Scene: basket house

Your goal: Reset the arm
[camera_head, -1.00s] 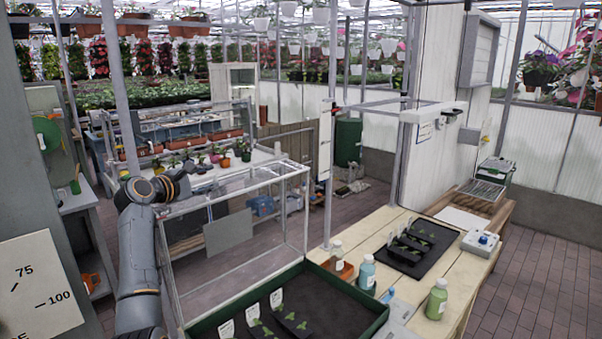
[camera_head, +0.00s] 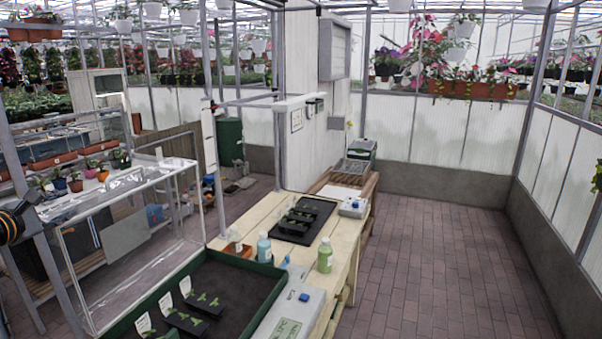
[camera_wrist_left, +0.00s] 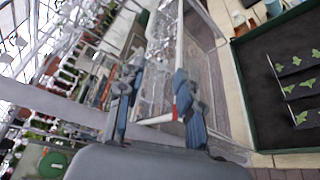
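My left gripper (camera_wrist_left: 158,72) shows in the left wrist view with its two blue-grey fingers spread apart and nothing held between them. Behind the fingers are a clear-walled frame and the floor, blurred and tilted. A dark green tray with small seedlings (camera_wrist_left: 236,75) lies to the right of the fingers, apart from them. In the head view only a dark piece of my left arm shows at the left edge, and the fingers there cannot be made out. My right gripper is in neither view.
The green-rimmed tray (camera_head: 268,319) holds labelled seedlings in the head view. A wooden bench (camera_head: 338,262) carries bottles, a black seedling tray (camera_head: 288,239) and a white device (camera_head: 353,207). A clear-walled frame (camera_head: 186,208) stands at left. Brick floor (camera_head: 435,270) is open at right.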

